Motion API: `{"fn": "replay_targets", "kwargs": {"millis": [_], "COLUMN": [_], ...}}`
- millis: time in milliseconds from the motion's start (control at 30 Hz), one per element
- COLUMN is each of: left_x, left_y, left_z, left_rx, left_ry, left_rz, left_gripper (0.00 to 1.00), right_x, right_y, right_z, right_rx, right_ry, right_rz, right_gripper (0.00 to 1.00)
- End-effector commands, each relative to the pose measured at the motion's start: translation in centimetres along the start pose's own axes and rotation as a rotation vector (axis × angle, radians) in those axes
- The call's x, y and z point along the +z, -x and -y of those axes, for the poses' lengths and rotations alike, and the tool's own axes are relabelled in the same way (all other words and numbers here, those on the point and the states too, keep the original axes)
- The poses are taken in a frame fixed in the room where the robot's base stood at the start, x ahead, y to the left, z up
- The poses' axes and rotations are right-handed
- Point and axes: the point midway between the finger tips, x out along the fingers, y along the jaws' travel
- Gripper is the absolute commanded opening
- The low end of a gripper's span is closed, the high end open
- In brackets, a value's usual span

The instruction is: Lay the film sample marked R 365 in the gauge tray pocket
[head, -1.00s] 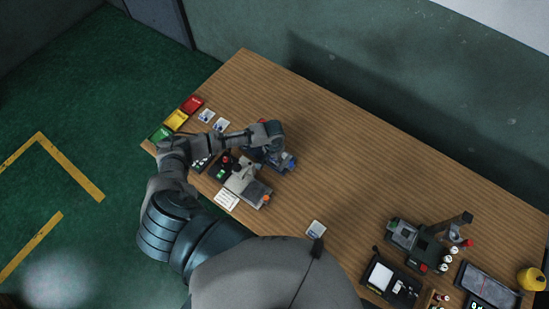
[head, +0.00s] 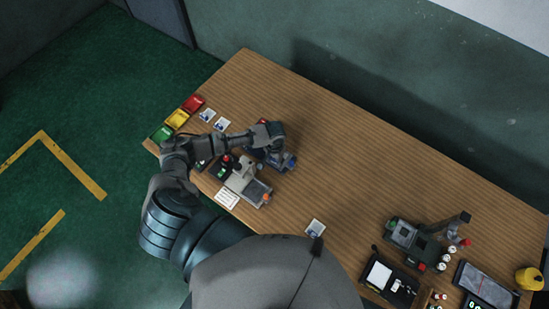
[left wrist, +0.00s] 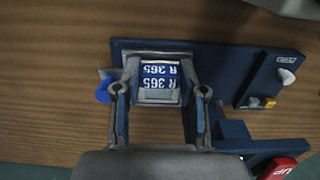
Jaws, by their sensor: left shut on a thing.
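The film sample marked R 365 (left wrist: 160,76) has a blue label band with white lettering, upside down in the left wrist view, and a pale lower part. My left gripper (left wrist: 157,70) is shut on it, with one finger on either side. The sample is over or in the pale-rimmed pocket (left wrist: 123,58) of the dark blue gauge (left wrist: 225,62); I cannot tell if it touches the pocket floor. In the head view my left gripper (head: 272,154) reaches down over the blue gauge (head: 288,162), and my arm hides much of it. My right gripper is not in view.
A grey device (head: 243,180) stands just in front of the gauge. Red, yellow and green trays (head: 178,118) and two film cards (head: 222,125) lie at the left end. Another card (head: 316,228) lies near the front edge. The table's middle is clear.

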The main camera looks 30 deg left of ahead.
Motion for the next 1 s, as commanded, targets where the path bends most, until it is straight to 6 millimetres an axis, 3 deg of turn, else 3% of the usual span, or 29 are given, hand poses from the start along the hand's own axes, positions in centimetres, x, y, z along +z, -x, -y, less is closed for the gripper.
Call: {"fn": "replay_targets", "kwargs": {"millis": [200,233,333,567,667,700,1000], "left_x": [0.00,0.00,-0.01,0.00,0.00,0.00,0.00], "left_y": [-0.01,-0.01,-0.01,-0.02,-0.02,-0.02,0.01], "left_z": [-0.02,-0.02,-0.02,0.02,0.03,0.03,0.03], "left_rx": [-0.001,-0.001,-0.001,0.000,-0.001,-0.001,-0.001], "left_ry": [0.000,0.000,0.000,0.000,0.000,0.000,0.000], "left_rz": [0.000,0.000,0.000,0.000,0.000,0.000,0.000], "left_gripper": [0.16,0.48,0.70,0.72,0.97,0.99,0.99], "right_x": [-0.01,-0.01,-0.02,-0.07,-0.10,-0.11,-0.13], "right_y": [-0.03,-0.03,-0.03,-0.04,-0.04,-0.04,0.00], "right_z": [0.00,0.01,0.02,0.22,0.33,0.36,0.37], "right_rx": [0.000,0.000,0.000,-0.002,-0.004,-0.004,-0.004], "right_ry": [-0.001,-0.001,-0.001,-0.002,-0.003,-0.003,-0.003], "right_rz": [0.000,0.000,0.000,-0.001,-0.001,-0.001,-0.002], "right_gripper": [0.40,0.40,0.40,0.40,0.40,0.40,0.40]}}
